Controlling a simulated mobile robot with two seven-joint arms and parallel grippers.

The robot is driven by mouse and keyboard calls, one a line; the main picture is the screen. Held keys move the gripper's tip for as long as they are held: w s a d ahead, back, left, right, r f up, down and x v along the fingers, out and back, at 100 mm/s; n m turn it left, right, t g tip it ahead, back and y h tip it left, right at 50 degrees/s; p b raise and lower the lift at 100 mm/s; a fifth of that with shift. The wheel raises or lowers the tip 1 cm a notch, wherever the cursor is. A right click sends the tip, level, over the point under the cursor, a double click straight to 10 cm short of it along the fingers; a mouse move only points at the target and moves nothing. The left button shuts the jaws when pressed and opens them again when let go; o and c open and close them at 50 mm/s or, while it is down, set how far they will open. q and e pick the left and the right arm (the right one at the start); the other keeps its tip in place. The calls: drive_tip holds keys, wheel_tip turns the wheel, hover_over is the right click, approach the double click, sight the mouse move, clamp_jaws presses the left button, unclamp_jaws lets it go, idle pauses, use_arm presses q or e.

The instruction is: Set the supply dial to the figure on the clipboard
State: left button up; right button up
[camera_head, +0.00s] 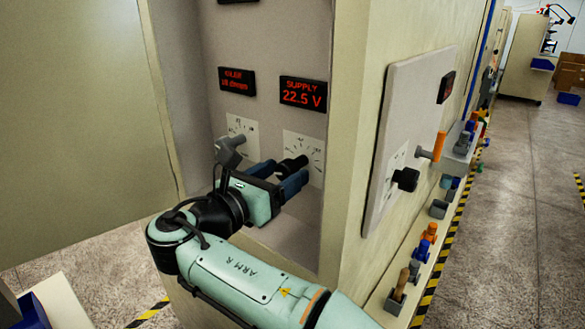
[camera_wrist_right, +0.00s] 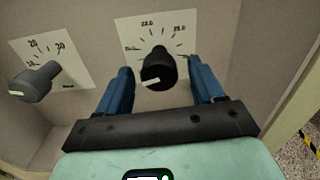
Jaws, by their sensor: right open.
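The supply dial is a black knob (camera_wrist_right: 158,72) on a white scale card, with printed figures such as 23.0 and 25.0 partly readable in the wrist view. Its white pointer mark faces left and slightly down there. In the head view the supply dial (camera_head: 292,164) sits below a red SUPPLY display (camera_head: 303,94) reading 22.5 V. My right gripper (camera_head: 279,178) is open, with its blue fingers on either side of the black knob; I cannot tell whether they touch it. My left gripper is not in view. I see no clipboard.
A grey knob (camera_wrist_right: 36,82) on another scale card is left of the supply dial, below a second red display (camera_head: 237,80). The cabinet's side wall (camera_head: 349,120) stands close on the right. A side panel (camera_head: 412,130) carries a black knob and an orange handle.

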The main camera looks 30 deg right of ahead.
drive_tip(key=x, duration=0.3)
drive_tip(key=shift+w+d, duration=0.2)
drive_tip(key=shift+d, duration=0.15)
drive_tip(key=c, duration=1)
drive_tip(key=shift+c, duration=0.2)
